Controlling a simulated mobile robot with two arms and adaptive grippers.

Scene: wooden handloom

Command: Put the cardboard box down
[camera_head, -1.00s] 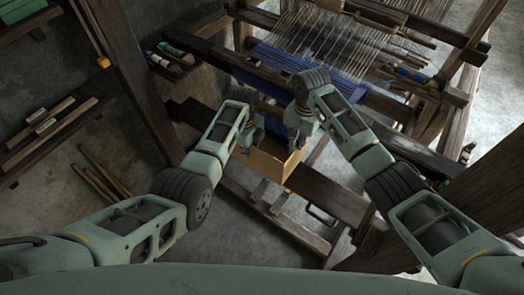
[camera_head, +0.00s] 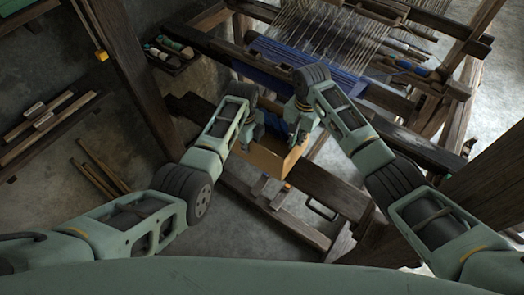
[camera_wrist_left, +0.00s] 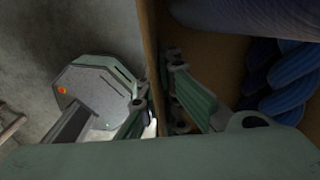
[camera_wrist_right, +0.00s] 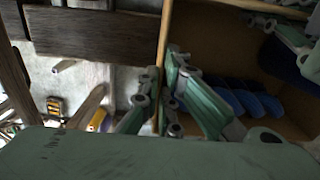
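The open cardboard box (camera_head: 275,160) hangs between my two arms in the head view, in front of the loom. My left gripper (camera_head: 246,138) is at its left wall; in the left wrist view its fingers (camera_wrist_left: 160,105) lie on both sides of the cardboard wall (camera_wrist_left: 150,45). My right gripper (camera_head: 296,130) is at its right side; in the right wrist view its fingers (camera_wrist_right: 166,105) straddle another wall (camera_wrist_right: 164,35). Both are shut on the box. Blue yarn skeins (camera_wrist_left: 280,90) lie inside, also visible in the right wrist view (camera_wrist_right: 240,97). The box's underside is hidden.
The wooden loom (camera_head: 385,95) with blue cloth (camera_head: 300,58) stands beyond the box. Dark wooden beams (camera_head: 330,193) run below and right of it. A tray of spools (camera_head: 172,55) is at upper left. Bare floor (camera_head: 245,225) shows below the box.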

